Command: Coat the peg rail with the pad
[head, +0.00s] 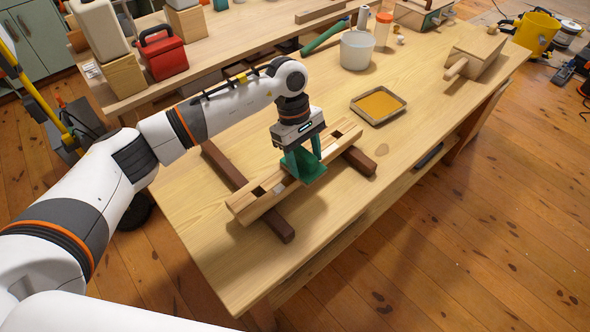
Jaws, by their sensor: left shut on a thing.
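The peg rail (247,207) is a pale wooden bar with dark square recesses. It lies diagonally across two dark brown strips on the workbench. My left gripper (301,150) points down over the middle of the rail, shut on the green pad (304,168). The pad is at the rail's top face; whether it presses on the wood I cannot tell. The pad's underside and the rail beneath it are hidden. A small pale patch shows on the rail just left of the pad. My right gripper is out of view.
A shallow tray of orange-yellow paint (401,101) sits right of the rail. A whitish tub (357,50) and a wooden box with a peg (478,58) stand farther back. Dark strips (225,164) jut out under the rail. The bench's near right area is clear.

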